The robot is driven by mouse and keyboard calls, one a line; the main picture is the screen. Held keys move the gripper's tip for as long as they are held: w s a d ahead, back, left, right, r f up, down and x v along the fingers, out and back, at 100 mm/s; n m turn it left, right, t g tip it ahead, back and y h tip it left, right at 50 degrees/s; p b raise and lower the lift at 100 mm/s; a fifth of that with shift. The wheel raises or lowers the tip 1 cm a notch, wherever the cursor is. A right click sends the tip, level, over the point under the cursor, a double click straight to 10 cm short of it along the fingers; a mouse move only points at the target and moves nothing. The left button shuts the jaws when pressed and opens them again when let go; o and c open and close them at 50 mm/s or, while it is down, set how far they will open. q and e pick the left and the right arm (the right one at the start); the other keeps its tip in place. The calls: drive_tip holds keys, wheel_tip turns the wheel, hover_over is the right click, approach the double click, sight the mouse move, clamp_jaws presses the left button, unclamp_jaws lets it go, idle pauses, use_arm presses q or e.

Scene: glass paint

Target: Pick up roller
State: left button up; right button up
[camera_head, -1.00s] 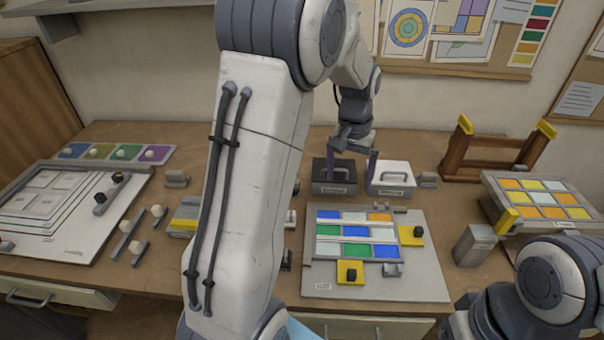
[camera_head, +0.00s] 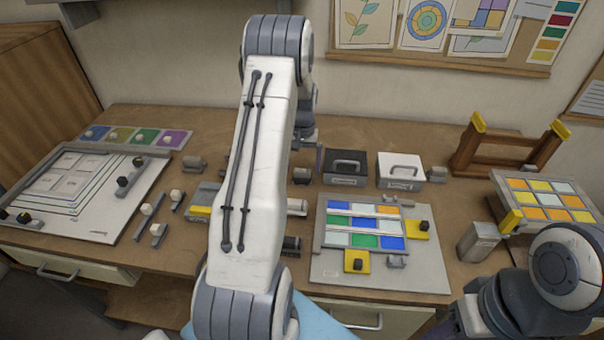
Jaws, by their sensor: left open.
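My left arm crosses the middle of the view, and its gripper (camera_head: 304,160) points down at the back of the table, left of the black case. The jaws are open; the right finger shows, and the rest is mostly hidden behind the arm. I cannot say for sure which thing is the roller. Partly hidden small tools stand right of the arm: a dark cylindrical piece (camera_head: 291,246), a pale piece (camera_head: 297,207) and a grey block (camera_head: 301,175). Only my right arm's links show at the lower right; its gripper is out of view.
A black case (camera_head: 345,180) and a white case (camera_head: 400,183) stand at the back. A board with coloured glass panes (camera_head: 330,272) lies in front. A wooden rack (camera_head: 500,165) and a tile tray (camera_head: 588,228) are at right, a drawing board (camera_head: 120,225) at left.

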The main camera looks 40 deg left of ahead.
use_arm(q)
drive_tip(key=shift+f, duration=1.3)
drive_tip(key=c, duration=1.4)
drive_tip(key=shift+c, duration=0.2)
use_arm(e)
drive_tip(key=shift+r, duration=0.5)
use_arm(q)
drive_tip(key=shift+r, duration=0.15)
drive_tip(key=shift+r, duration=0.25)
drive_tip(key=r+b, duration=0.1)
drive_tip(key=r, duration=0.2)
drive_tip(key=shift+w+d+r+b, duration=0.1)
drive_tip(key=shift+d+r+b, duration=0.25)
drive_tip(key=shift+d+b, duration=0.05)
drive_tip(key=w+d+r+b, duration=0.1)
drive_tip(key=d+r+b, duration=0.1)
drive_tip(key=d+r, duration=0.4)
drive_tip(key=d, duration=0.4)
drive_tip(key=shift+d+r+b, duration=0.3)
drive_tip(key=shift+d, duration=0.05)
use_arm(e)
wheel_tip(320, 180, down, 5)
drive_tip(key=shift+r, duration=0.15)
use_arm(q)
drive_tip(key=shift+w, duration=0.1)
